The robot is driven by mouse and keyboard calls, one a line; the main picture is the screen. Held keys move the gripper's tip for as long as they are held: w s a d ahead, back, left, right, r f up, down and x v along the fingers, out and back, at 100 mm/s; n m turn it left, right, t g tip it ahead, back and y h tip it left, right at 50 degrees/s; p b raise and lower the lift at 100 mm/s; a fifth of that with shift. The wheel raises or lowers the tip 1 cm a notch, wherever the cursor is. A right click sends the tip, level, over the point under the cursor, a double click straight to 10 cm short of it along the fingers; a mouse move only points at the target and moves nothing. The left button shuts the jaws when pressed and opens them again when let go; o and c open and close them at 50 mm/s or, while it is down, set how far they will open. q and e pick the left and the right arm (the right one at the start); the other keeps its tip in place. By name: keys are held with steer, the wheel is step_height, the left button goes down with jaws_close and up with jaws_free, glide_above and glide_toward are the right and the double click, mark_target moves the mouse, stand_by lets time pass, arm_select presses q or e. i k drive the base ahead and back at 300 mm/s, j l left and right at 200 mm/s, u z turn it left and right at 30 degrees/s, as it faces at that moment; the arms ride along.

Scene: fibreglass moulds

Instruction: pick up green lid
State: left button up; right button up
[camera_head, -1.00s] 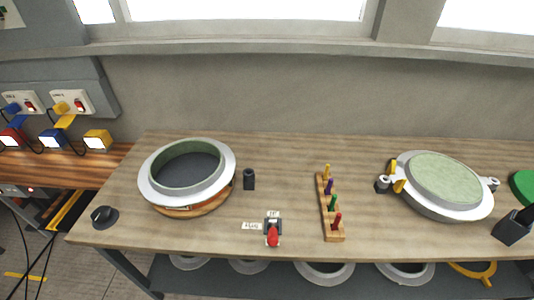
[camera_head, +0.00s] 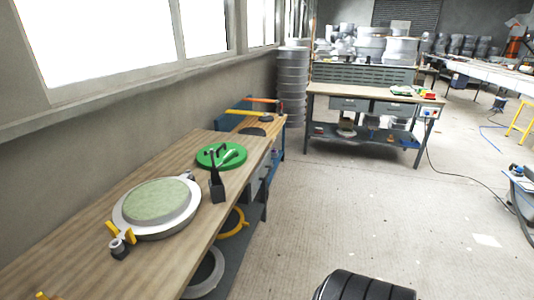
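The green lid (camera_head: 221,155) lies flat near the far end of the wooden workbench, by its right edge. It is round, with a raised green part on top. A black holder (camera_head: 217,187) with an upright handle stands just in front of it and overlaps it slightly in the view. Neither of my grippers is in view. A black ribbed part at the bottom edge may be one of my arms, but I cannot tell.
A round mould (camera_head: 158,206) with a pale green top and yellow clamps sits nearer on the workbench (camera_head: 75,254). Yellow and grey rings lie on the shelf below. Open concrete floor (camera_head: 340,210) lies to the right. Another bench (camera_head: 375,98) stands at the back.

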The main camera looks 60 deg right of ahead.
mark_target(222, 152)
steer(key=z, duration=1.4)
steer(key=l+u, duration=0.1)
steer(key=u, duration=0.45)
steer(key=i+l+u, duration=0.4)
steer(key=l, duration=0.2)
steer(key=l+u, duration=0.25)
steer(key=i+l+u, duration=0.2)
steer(key=l, duration=0.2)
steer(key=l+u, duration=0.2)
steer(key=l, duration=0.15)
